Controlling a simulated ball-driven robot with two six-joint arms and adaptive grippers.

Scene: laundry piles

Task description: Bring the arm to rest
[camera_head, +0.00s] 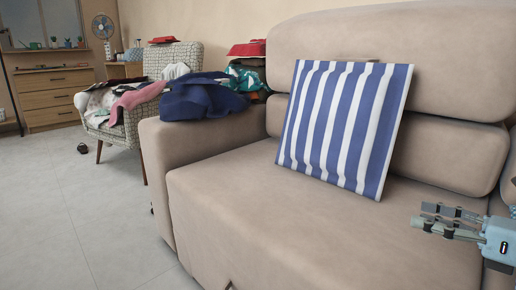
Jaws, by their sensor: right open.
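My right gripper (447,222) comes in at the right edge. Its fingers point left over the right end of the beige sofa (240,205). The fingers are apart with nothing between them. I cannot tell how far above the seat it is. My left gripper is not in view.
A blue-and-white striped pillow (345,125) leans on the sofa's backrest. Dark blue clothing (205,98) lies on the left armrest. A patterned armchair (172,60) holds more clothes. A wooden dresser (55,95) and a fan (103,27) stand behind. The floor (75,205) at left is mostly clear.

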